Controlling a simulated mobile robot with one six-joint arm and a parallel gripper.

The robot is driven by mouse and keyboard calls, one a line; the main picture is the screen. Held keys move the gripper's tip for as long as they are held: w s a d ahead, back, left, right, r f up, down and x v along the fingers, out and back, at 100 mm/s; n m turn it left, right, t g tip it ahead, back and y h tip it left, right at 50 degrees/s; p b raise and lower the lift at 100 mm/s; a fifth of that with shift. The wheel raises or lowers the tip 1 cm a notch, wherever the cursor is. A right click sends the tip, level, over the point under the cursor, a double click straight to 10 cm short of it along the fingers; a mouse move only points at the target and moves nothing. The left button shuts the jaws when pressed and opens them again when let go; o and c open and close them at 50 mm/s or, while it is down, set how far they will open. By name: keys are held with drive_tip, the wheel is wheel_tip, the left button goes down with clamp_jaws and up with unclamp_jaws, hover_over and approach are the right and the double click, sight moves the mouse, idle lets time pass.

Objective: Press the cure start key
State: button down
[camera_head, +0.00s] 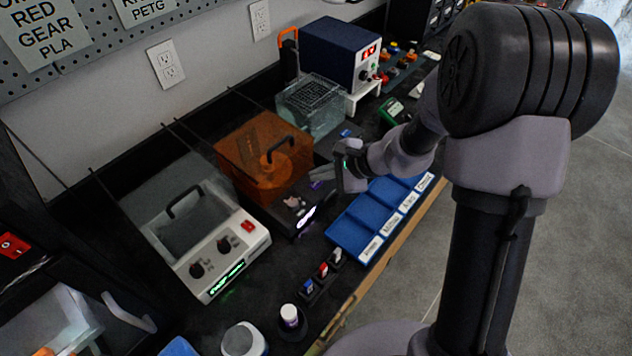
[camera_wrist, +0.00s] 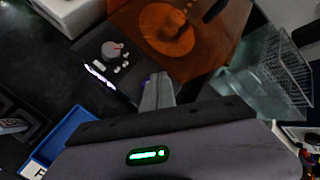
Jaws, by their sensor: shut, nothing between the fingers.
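The curing unit has a translucent orange cover (camera_head: 262,152) with a black handle, on a dark base with a sloping front panel. In the wrist view the orange cover (camera_wrist: 190,55) is at the top and the dark control panel (camera_wrist: 92,52) is left of it. The panel carries a round knob (camera_wrist: 112,49), several small pale keys (camera_wrist: 121,68) and a glowing strip (camera_wrist: 98,74). I cannot read which is the start key. My gripper (camera_head: 316,175) is shut and empty, at the right end of the panel. Its fingertips (camera_wrist: 158,80) partly cover a small violet spot; contact is unclear.
A white machine (camera_head: 212,240) with knobs stands left of the curing unit. A clear tank with a wire basket (camera_head: 312,100) stands behind right. A blue labelled tray (camera_head: 350,232) lies in front, below my gripper. Small colored switches (camera_head: 322,270) and a white bottle (camera_head: 290,315) sit near the bench edge.

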sight(320, 185)
drive_tip(key=shift+f, duration=0.15)
drive_tip(key=shift+f+b, duration=0.35)
drive_tip(key=shift+b, duration=0.3)
drive_tip(key=shift+f, duration=0.15)
idle(0.4)
drive_tip(key=shift+r, duration=0.65)
wheel_tip(320, 185, up, 6)
drive_tip(key=p, duration=0.4)
